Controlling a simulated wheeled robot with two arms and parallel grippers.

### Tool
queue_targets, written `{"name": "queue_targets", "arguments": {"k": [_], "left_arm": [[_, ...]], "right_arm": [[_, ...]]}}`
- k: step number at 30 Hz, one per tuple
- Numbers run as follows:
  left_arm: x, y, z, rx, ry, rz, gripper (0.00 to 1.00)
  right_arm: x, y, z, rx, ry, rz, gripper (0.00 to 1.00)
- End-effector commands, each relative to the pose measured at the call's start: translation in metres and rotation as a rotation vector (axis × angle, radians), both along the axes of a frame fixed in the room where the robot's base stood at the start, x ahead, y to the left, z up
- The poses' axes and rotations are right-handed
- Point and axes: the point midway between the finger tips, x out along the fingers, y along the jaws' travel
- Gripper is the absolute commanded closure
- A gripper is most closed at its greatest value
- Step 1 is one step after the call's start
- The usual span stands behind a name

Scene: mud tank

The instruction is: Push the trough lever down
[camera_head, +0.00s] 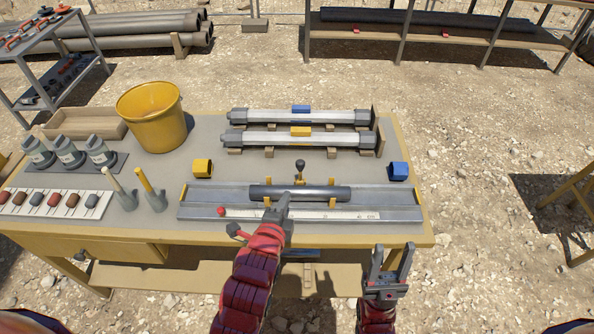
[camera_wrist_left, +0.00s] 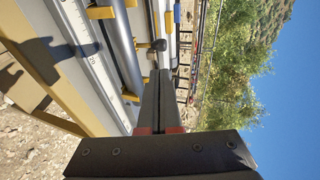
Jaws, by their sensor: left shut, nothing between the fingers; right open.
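The trough (camera_head: 400,213) is a long grey metal tray on the workbench, with a dark tube (camera_head: 330,192) lying in it on yellow supports. A lever with a round black knob (camera_head: 300,164) stands upright behind the middle of the tube. The knob also shows in the left wrist view (camera_wrist_left: 158,45), just past the fingertips. My left gripper (camera_head: 286,196) is shut and empty, over the front of the trough, with its tips near the tube and apart from the knob. My right gripper (camera_head: 389,250) is open and empty at the table's front edge.
Two capped tubes (camera_head: 325,116) lie on wooden blocks behind the trough. A yellow bucket (camera_head: 150,115), bottles (camera_head: 70,152) and two upright handled tools (camera_head: 150,190) stand left. Yellow (camera_head: 203,168) and blue (camera_head: 398,171) blocks flank the lever.

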Motion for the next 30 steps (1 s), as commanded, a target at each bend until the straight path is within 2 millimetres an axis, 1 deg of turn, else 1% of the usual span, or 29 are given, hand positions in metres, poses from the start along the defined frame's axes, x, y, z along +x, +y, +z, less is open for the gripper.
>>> {"name": "queue_targets", "arguments": {"k": [5,8,14,19,20,21,30], "left_arm": [[0.002,0.000,-0.002,-0.002,-0.002,0.001,1.00],[0.007,-0.001,-0.006,-0.004,-0.003,0.002,1.00],[0.027,-0.005,-0.017,-0.006,-0.007,0.002,1.00],[0.048,-0.010,-0.024,-0.004,-0.008,0.002,1.00],[0.052,-0.010,-0.020,-0.004,-0.002,0.001,1.00],[0.058,-0.011,-0.016,-0.005,-0.001,0.003,1.00],[0.103,-0.020,-0.033,-0.003,0.002,0.003,1.00]], "right_arm": [[0.000,0.000,-0.004,0.000,0.000,0.000,0.50],[0.000,0.000,-0.015,0.000,0.000,0.000,0.50],[0.000,0.000,-0.051,0.000,0.000,0.000,0.50],[0.000,0.000,-0.083,0.000,0.000,0.000,0.50],[0.000,0.000,-0.078,0.000,0.000,0.000,0.50],[0.000,0.000,-0.067,0.000,0.000,0.000,0.50],[0.000,0.000,-0.052,0.000,0.000,0.000,0.50]]}}
